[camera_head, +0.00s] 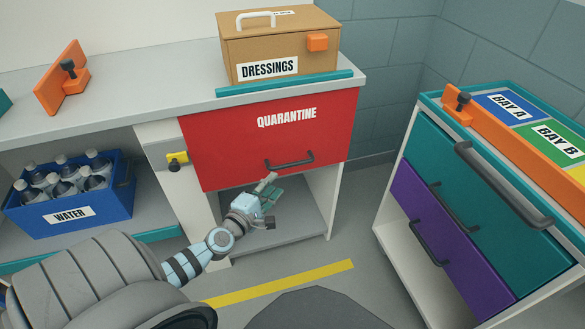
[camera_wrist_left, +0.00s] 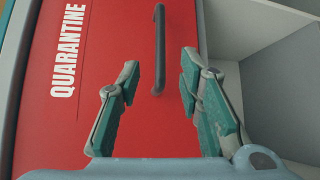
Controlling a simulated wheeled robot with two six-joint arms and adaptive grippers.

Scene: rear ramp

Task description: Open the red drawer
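The red drawer (camera_head: 235,150) is marked QUARANTINE and sits under the grey counter; its front looks closed. Its dark bar handle (camera_head: 290,163) is low on the front. My left gripper (camera_head: 268,188) is just below and left of the handle in the head view. In the left wrist view, the red drawer (camera_wrist_left: 100,100) fills the middle, and the handle (camera_wrist_left: 159,50) stands upright ahead, between the lines of the two fingers. My left gripper (camera_wrist_left: 160,78) is open and empty, with the fingers apart. They do not appear to touch the handle. My right gripper is not in view.
A DRESSINGS box (camera_head: 278,45) stands on the counter above the drawer. A blue WATER crate (camera_head: 100,205) with bottles is on the left shelf. A yellow latch (camera_head: 177,158) is left of the drawer. A teal and purple drawer cart (camera_head: 460,215) stands at right, with floor between.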

